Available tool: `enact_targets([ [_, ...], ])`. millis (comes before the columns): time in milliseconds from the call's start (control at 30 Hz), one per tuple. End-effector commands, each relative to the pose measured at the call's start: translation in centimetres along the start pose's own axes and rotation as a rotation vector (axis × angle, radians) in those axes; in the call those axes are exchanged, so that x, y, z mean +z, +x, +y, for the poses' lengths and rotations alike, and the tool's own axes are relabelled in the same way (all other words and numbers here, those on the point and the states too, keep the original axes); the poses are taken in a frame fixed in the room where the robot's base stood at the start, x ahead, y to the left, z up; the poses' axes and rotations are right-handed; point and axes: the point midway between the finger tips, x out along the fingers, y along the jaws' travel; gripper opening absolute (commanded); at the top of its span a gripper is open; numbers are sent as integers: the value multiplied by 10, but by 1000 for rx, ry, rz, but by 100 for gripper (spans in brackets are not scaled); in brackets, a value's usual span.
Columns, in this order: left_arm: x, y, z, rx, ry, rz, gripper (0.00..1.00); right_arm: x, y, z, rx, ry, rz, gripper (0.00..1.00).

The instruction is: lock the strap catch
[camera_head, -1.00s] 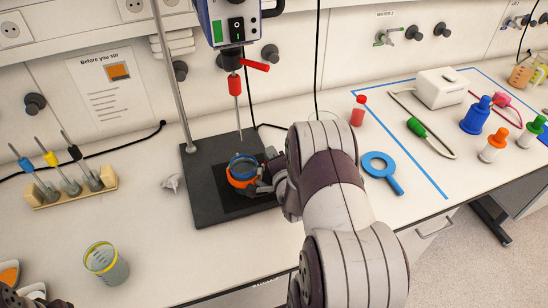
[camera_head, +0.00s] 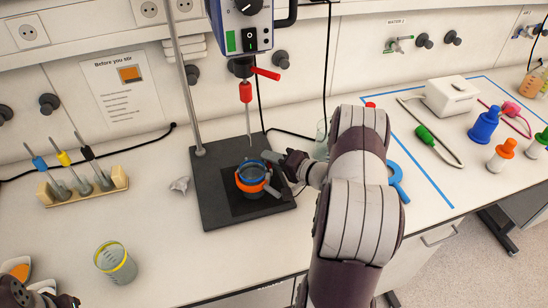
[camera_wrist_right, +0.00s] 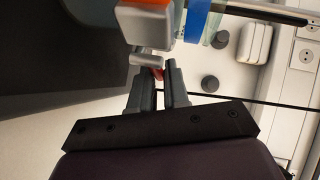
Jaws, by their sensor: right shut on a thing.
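A glass beaker with a blue rim (camera_head: 251,172) stands on the black stand base (camera_head: 212,208). An orange strap (camera_head: 252,187) goes around it. The strap's catch is at its right side; its grey lever (camera_head: 272,191) sticks out there. Of my left gripper (camera_head: 62,301) only a dark part shows at the bottom left.
The stirrer shaft (camera_head: 247,120) hangs above the beaker, beside the stand's upright rod (camera_head: 182,80). A blue ring-shaped tool (camera_head: 396,180) is partly behind my right arm.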

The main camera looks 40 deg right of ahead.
Motion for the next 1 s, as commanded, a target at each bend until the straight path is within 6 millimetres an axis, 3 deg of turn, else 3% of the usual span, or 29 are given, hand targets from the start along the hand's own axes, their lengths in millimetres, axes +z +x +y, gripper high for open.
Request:
enact_targets([
  [567, 0, -2, 0, 0, 0, 0, 0, 2, 1, 1, -7, -7, -37, 0],
  [600, 0, -2, 0, 0, 0, 0, 0, 2, 1, 1, -7, -7, -37, 19],
  [667, 0, -2, 0, 0, 0, 0, 0, 2, 2, 0, -7, -7, -37, 36],
  [1000, 0, 0, 0, 0, 0, 0, 0, 0, -5, 0, -8, -8, -33, 36],
])
